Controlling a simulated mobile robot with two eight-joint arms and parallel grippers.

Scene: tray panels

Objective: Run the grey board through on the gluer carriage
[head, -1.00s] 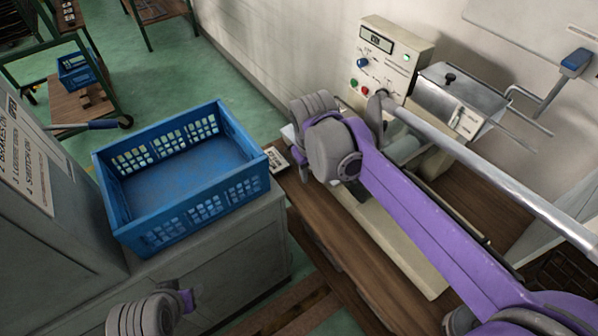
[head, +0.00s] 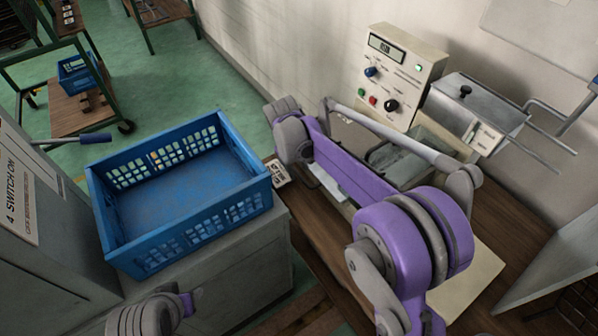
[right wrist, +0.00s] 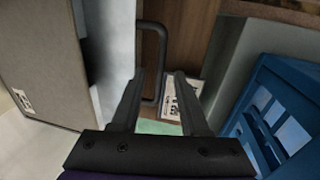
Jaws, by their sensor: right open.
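The gluer (head: 403,75) stands against the wall with its control panel and a metal tank (head: 470,105). My right arm lies across its bed, and its wrist hides my right fingers in the head view. In the right wrist view my right gripper (right wrist: 158,78) is open, with a dark bar handle (right wrist: 162,45) just ahead, partly between the fingertips. A white flat surface (right wrist: 108,35), perhaps the carriage, lies left of the handle; a pale piece (head: 326,181) shows under my arm. I cannot make out a grey board. Only my left arm's end shows at bottom left.
A blue crate (head: 112,238), empty inside, stands on a grey cabinet (head: 225,285) left of the gluer. A printed card (head: 277,172) lies on the wooden bench top (head: 300,228) between them. Green carts (head: 70,115) stand farther back on open floor.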

